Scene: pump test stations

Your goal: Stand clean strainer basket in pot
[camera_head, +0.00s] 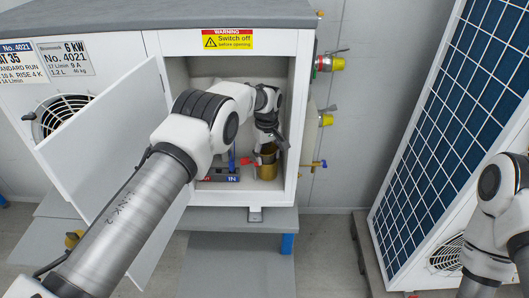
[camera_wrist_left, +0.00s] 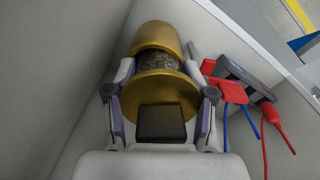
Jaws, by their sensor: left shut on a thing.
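My left gripper (camera_head: 267,143) is inside the open cabinet and points down. In the left wrist view its two fingers (camera_wrist_left: 161,103) are shut on the strainer basket, whose brass flange (camera_wrist_left: 160,88) and dark mesh (camera_wrist_left: 158,60) show between them. A black block (camera_wrist_left: 162,122) sits in front of the flange. The brass pot (camera_head: 267,171) stands on the compartment floor below the gripper, and its rounded side shows beyond the mesh (camera_wrist_left: 154,35). The mesh lies between flange and pot; I cannot tell how deep it reaches into the pot. My right gripper is out of view.
Red clips with blue and red leads (camera_wrist_left: 232,90) and a grey unit (camera_head: 219,174) are close beside the pot. Compartment walls (camera_head: 293,115) enclose the gripper. The open door (camera_head: 110,150) hangs left. A solar panel (camera_head: 445,120) leans at right.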

